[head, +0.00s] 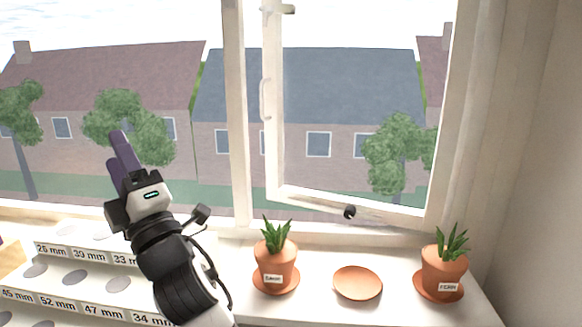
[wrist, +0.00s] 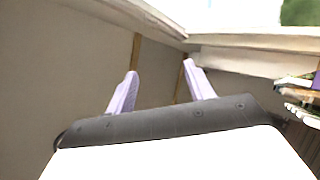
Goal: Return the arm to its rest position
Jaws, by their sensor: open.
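My arm rises at the left of the head view, in front of the window. My gripper (head: 121,155) points up and to the left, with its purple fingers in front of a tree outside. In the wrist view my gripper (wrist: 161,90) has its two fingers spread apart with nothing between them. A dull brown surface and a pale ledge show beyond the fingertips there.
A potted plant (head: 275,262), an empty terracotta saucer (head: 357,283) and another potted plant (head: 444,268) stand on the sill. A stepped white rack (head: 60,277) with millimetre labels and round spots lies left of my arm. The window sash (head: 350,203) stands open.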

